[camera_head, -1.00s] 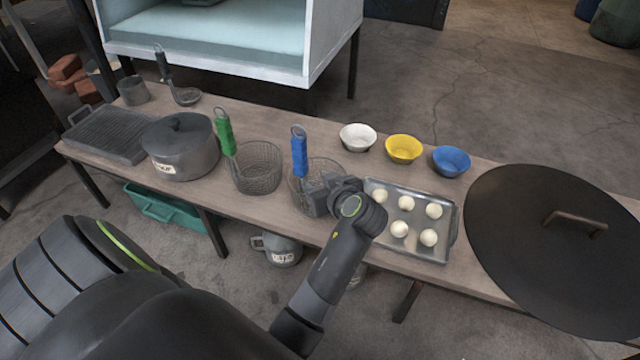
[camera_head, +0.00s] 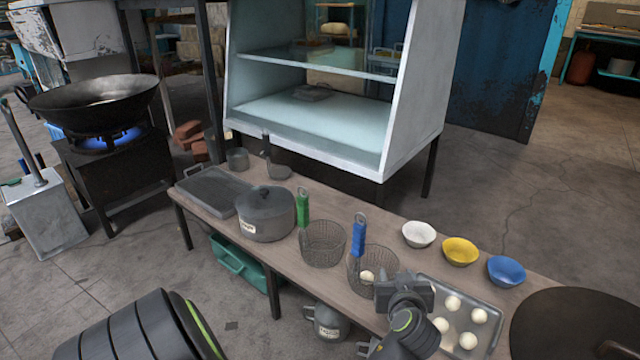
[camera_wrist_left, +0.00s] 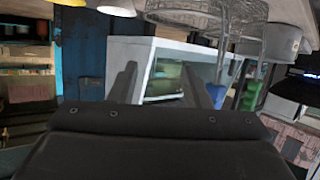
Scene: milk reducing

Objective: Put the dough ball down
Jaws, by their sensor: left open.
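A pale dough ball (camera_head: 367,276) lies inside the wire basket with the blue handle (camera_head: 358,236). My left gripper (camera_head: 382,291) is open just right of that ball in the head view, by the basket's right side and the tray. In the left wrist view its two fingers (camera_wrist_left: 163,88) stand apart with nothing between them. Several more dough balls (camera_head: 452,304) lie on the metal tray (camera_head: 487,296), partly hidden by my left arm. My right gripper is not in view.
A basket with a green handle (camera_head: 325,244), a lidded pot (camera_head: 266,213) and a grill (camera_head: 212,189) stand to the left. White (camera_head: 419,234), yellow (camera_head: 460,251) and blue (camera_head: 506,271) bowls line the back edge. A large black lid (camera_head: 575,325) covers the right end.

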